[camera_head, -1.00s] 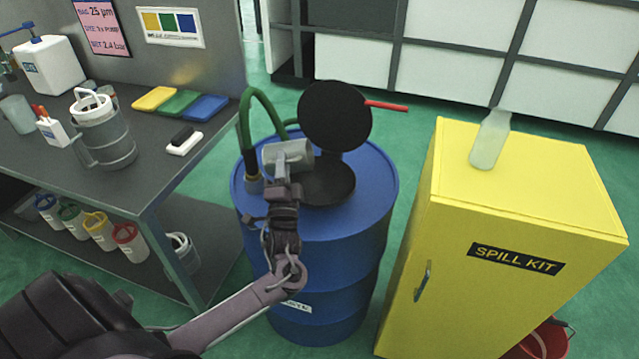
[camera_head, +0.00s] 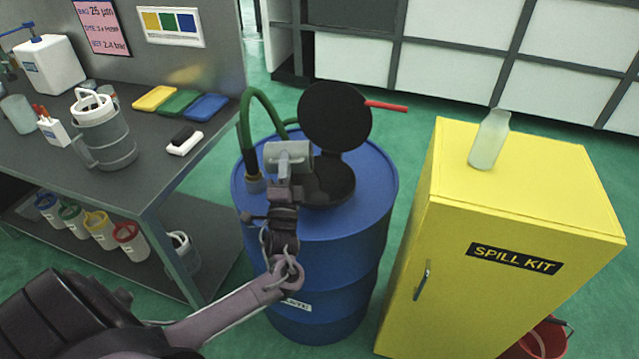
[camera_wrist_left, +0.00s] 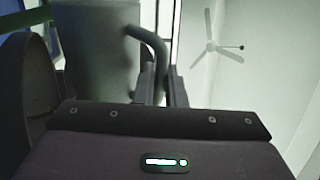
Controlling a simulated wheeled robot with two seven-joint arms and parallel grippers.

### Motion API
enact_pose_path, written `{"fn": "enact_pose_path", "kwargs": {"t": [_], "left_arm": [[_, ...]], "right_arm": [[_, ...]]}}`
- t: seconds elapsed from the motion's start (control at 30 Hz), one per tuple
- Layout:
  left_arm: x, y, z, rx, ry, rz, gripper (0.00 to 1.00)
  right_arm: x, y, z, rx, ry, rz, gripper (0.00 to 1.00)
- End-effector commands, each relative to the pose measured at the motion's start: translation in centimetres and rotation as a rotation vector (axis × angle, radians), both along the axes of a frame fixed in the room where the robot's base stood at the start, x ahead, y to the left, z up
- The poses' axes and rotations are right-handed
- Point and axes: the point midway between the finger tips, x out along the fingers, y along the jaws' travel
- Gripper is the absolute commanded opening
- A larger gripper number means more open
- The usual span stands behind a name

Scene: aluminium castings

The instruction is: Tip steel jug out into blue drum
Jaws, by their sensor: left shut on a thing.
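The steel jug (camera_head: 288,154) is a grey cylinder lying on its side above the blue drum (camera_head: 345,240). It also fills the upper left of the left wrist view (camera_wrist_left: 95,55). My left gripper (camera_head: 287,176) is shut on the jug's handle, whose bent bar runs between the fingers in the wrist view (camera_wrist_left: 161,88). The drum's black funnel (camera_head: 328,188) is open, just right of the jug, with its round black lid (camera_head: 335,115) raised behind. The jug's mouth and any flow from it cannot be made out. My right gripper is not in view.
A green hose (camera_head: 246,120) enters the drum top left of the jug. The lid's red handle (camera_head: 385,106) sticks out right. A yellow cabinet (camera_head: 520,205) with a bottle (camera_head: 490,140) stands right; a grey bench (camera_head: 140,185) with a clear jug (camera_head: 110,140) stands left.

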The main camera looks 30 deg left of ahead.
Motion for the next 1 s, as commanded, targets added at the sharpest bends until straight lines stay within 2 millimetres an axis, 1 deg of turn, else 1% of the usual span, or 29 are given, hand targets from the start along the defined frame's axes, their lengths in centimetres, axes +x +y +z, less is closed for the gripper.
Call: {"fn": "enact_pose_path", "kwargs": {"t": [1.0], "left_arm": [[0.32,-0.56,-0.36,0.096,0.038,0.001,0.00]], "right_arm": [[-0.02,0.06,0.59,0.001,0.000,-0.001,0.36]]}}
